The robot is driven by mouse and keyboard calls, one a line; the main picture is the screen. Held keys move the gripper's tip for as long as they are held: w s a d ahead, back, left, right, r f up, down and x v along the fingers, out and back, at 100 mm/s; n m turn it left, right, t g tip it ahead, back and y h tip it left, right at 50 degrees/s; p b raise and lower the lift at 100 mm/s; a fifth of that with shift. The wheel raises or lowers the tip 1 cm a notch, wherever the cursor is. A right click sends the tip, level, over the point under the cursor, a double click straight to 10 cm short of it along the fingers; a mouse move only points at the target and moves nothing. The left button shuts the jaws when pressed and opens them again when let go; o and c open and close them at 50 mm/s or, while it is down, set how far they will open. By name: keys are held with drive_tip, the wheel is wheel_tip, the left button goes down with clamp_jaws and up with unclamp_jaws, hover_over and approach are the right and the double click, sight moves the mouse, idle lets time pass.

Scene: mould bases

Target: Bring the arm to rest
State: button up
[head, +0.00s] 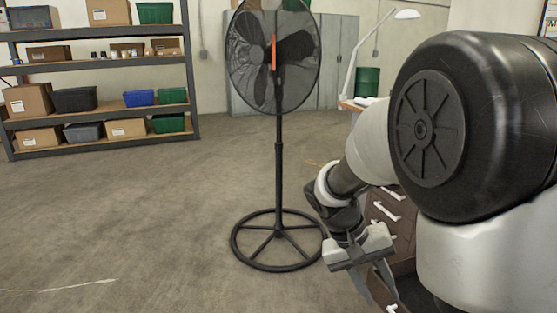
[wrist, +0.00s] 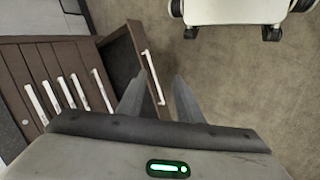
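My gripper (head: 374,284) hangs low at the lower right of the head view, pointing down, beside the brown drawer cabinet (head: 403,226). In the wrist view my gripper (wrist: 159,88) has its two fingers apart, with nothing held between them. One drawer (wrist: 120,57) of the cabinet stands pulled out, and its white handle (wrist: 153,78) appears between the fingers in the picture. I cannot tell how far the fingers are from that handle. My arm hides much of the cabinet in the head view.
A black pedestal fan (head: 279,170) stands on the floor left of my gripper. Shelves (head: 100,62) with boxes and bins stand at the back left. A white desk lamp (head: 407,14) and a green drum (head: 367,82) are behind. The floor at left is clear.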

drive_tip(key=s+a+r+n+t+y, duration=0.2)
drive_tip(key=s+a+r+t+y, duration=0.4)
drive_tip(key=s+r, duration=0.65)
wheel_tip(320, 180, up, 28)
drive_tip(key=p, duration=2.8)
drive_tip(key=shift+s+a+f+t+h, duration=0.25)
drive_tip(key=shift+s+a+t+h, duration=0.05)
drive_tip(key=shift+a+t, duration=0.1)
drive_tip(key=shift+d, duration=0.1)
